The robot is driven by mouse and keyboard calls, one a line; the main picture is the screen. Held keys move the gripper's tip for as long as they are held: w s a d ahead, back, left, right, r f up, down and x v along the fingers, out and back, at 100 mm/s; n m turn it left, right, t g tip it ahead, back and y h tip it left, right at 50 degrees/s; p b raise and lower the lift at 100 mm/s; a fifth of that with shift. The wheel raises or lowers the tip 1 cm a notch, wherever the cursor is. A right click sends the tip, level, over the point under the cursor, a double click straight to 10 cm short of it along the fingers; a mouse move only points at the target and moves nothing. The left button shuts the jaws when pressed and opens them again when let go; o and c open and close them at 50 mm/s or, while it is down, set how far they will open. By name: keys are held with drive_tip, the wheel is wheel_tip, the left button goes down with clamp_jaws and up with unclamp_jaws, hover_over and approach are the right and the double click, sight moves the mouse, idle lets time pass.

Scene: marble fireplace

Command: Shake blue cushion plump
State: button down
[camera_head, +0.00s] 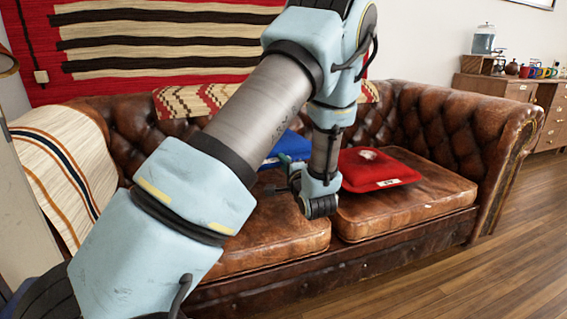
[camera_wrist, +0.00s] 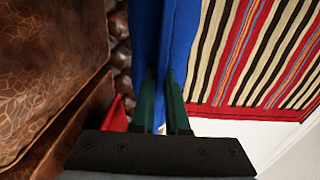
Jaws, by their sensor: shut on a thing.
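The blue cushion (camera_head: 290,146) shows in the head view behind my arm, over the left part of the sofa seat. My arm hides much of it. In the wrist view the blue cushion (camera_wrist: 180,35) runs edge-on between the two green fingers of my gripper (camera_wrist: 161,85). The fingers are shut on its edge. I cannot tell whether the cushion's lower side touches the sofa.
The brown leather sofa (camera_head: 400,214) fills the middle. A red cushion (camera_head: 385,172) with a small pale thing (camera_head: 367,154) on it lies right of my gripper. A striped blanket (camera_head: 60,160) covers the left armrest. Wooden floor (camera_head: 480,275) is clear at the right.

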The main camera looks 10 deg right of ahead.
wheel_tip(320, 180, up, 7)
drive_tip(key=p, duration=0.7)
drive_tip(key=shift+r, duration=0.15)
wheel_tip(320, 180, down, 7)
drive_tip(key=b, duration=0.3)
drive_tip(key=shift+b, duration=0.4)
wheel_tip(320, 180, up, 7)
drive_tip(key=p, duration=0.7)
wheel_tip(320, 180, down, 8)
drive_tip(key=b, duration=0.4)
drive_tip(key=shift+r, duration=0.2)
wheel_tip(320, 180, up, 8)
drive_tip(key=p, duration=0.6)
drive_tip(key=shift+f, duration=0.2)
wheel_tip(320, 180, down, 8)
drive_tip(key=b, duration=0.4)
drive_tip(key=shift+r, duration=0.35)
drive_tip(key=shift+r, duration=0.15)
